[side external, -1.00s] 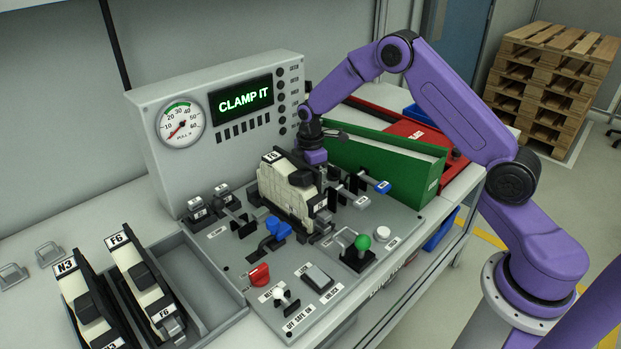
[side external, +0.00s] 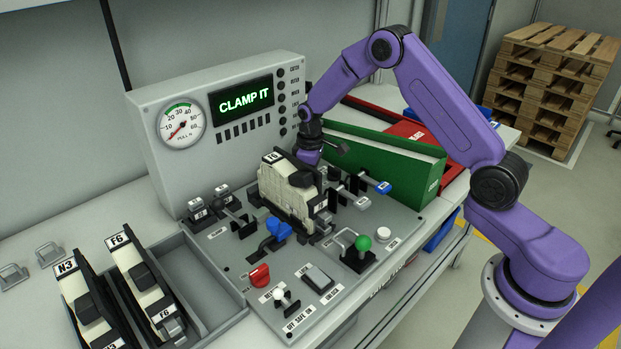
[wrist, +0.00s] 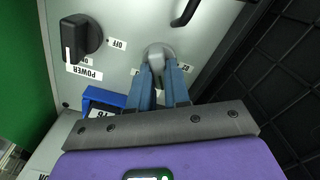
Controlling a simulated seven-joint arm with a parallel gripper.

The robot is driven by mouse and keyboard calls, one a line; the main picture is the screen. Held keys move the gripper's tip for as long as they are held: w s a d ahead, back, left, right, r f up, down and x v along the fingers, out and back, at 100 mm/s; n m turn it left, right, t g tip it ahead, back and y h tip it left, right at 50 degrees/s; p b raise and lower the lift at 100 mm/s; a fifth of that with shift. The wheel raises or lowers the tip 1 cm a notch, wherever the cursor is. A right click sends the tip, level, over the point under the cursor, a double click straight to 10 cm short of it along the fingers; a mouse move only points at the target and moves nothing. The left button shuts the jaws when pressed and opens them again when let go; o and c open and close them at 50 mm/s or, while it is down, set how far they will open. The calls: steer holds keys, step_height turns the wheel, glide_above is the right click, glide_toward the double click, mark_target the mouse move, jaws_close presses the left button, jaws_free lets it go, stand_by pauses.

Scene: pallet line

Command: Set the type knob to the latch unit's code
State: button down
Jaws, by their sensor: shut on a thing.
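The latch unit (side external: 285,193), a cream and black block with a T6 label on top, stands on the grey panel in the side view. My gripper (wrist: 160,78) is behind it there, its fingers hidden. In the wrist view the blue-grey fingers are shut on a grey rounded handle (wrist: 158,50). Small labels on both sides of the handle are partly covered and I cannot read them fully. I cannot tell for certain which control is the type knob. A black knob (wrist: 80,38) with a white mark sits beside POWER, ON and OFF labels.
A blue block (wrist: 104,99) with a label is close to my fingers. A green bin (side external: 385,160) stands behind the panel. Levers, a red knob (side external: 259,275) and a green-topped lever (side external: 363,243) crowd the panel. Two more units stand in the left tray (side external: 208,287).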

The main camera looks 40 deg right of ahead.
stand_by(0.3)
steer(key=c, duration=1.1)
jaws_free()
steer(key=shift+r, duration=0.15)
step_height(320, 180, up, 17)
steer(key=shift+r, duration=0.1)
